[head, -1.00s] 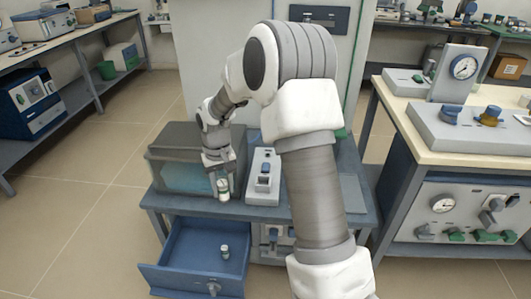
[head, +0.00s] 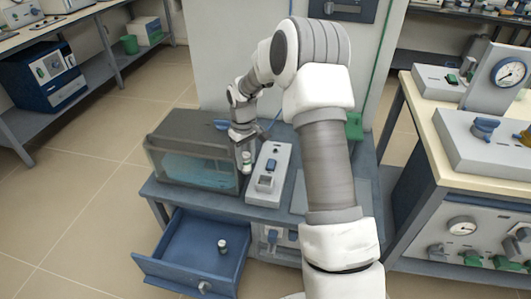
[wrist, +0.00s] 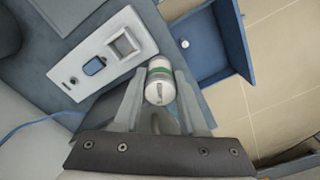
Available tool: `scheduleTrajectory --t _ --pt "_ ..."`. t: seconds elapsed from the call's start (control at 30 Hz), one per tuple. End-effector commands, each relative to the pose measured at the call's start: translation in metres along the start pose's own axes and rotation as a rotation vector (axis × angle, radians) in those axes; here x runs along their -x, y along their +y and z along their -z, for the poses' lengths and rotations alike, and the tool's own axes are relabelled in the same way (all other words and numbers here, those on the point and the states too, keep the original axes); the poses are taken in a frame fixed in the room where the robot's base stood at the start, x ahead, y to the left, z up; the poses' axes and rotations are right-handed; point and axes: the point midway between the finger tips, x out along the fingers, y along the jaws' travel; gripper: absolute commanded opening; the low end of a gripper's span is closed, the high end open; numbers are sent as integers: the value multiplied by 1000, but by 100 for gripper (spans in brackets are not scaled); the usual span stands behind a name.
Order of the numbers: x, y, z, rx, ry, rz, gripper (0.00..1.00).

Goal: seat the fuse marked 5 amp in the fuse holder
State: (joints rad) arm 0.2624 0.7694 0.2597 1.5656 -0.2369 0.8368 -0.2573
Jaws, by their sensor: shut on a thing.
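My gripper (head: 244,150) is shut on a white cylindrical fuse (wrist: 159,82) with a green band. It holds the fuse upright or nearly so, and the fuse also shows below the jaws in the head view (head: 247,166). I cannot read its marking. The fuse holder (head: 280,163) is a pale box with a square socket (head: 265,183) and a blue switch on top. In the wrist view the holder (wrist: 104,55) lies to the upper left of the fuse, and its socket (wrist: 124,45) looks empty. The fuse is just left of the holder in the head view, apart from the socket.
A clear-walled tank (head: 195,170) stands left of the holder. Below, a blue drawer (head: 165,245) is open with another small white fuse (head: 222,246) in it; the wrist view shows it too (wrist: 185,44). A bench with gauges (head: 485,150) stands at right.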

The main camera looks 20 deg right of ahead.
Motion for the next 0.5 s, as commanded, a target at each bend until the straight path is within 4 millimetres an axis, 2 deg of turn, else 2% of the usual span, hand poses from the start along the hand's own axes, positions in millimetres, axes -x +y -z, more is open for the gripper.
scheduleTrajectory --t 0.03,0.2,0.33,0.5 --pt "-5 13 3 60 -2 2 0" --pt "-26 50 8 282 -1 1 0" --pt "-38 70 9 406 -2 -1 0" --pt "-47 82 8 490 -3 -3 0"
